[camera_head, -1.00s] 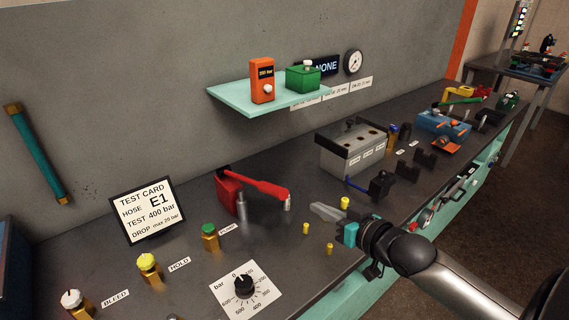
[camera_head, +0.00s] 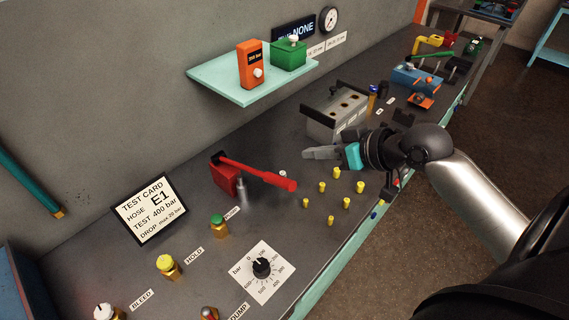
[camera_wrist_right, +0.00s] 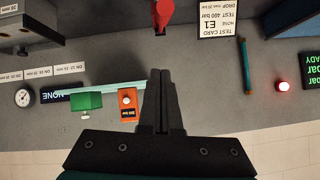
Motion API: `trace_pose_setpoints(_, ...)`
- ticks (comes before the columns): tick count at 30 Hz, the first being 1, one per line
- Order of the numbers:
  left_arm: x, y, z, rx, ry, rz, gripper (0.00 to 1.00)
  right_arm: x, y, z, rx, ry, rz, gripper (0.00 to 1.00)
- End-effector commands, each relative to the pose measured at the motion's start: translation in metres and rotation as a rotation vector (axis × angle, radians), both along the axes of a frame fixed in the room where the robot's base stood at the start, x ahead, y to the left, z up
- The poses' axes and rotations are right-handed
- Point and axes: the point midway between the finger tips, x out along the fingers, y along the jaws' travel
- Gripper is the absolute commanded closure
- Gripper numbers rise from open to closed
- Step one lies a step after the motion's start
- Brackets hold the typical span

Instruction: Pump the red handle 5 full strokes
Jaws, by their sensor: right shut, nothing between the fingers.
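The red pump handle (camera_head: 262,176) is a long red lever on a red block (camera_head: 224,180) with a metal cylinder beside it, on the bench. The handle slopes slightly down to the right in the head view. My right gripper (camera_head: 306,153) is shut and empty, beyond the handle's free end and apart from it. In the right wrist view the closed fingers (camera_wrist_right: 161,100) point toward the red handle (camera_wrist_right: 163,14) at the top edge. My left gripper is not in view.
Several small yellow-topped brass fittings (camera_head: 336,172) stand right of the handle. A grey box (camera_head: 338,112) stands behind my gripper. A pressure dial (camera_head: 262,268), valves (camera_head: 167,266) and a test card (camera_head: 150,207) are at the front left. A teal shelf (camera_head: 240,88) hangs above.

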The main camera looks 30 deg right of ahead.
Motion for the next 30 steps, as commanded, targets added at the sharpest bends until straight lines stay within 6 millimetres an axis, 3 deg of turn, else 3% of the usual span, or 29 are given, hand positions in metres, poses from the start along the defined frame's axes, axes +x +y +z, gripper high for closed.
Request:
trace_pose_setpoints(11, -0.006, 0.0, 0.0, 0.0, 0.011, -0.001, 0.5, 0.007, 0.002, -0.004, 0.004, -0.003, -0.004, 1.0)
trace_pose_setpoints(30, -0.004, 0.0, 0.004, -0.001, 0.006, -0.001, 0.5, 0.08, 0.033, -0.057, 0.003, -0.002, -0.002, 1.0)
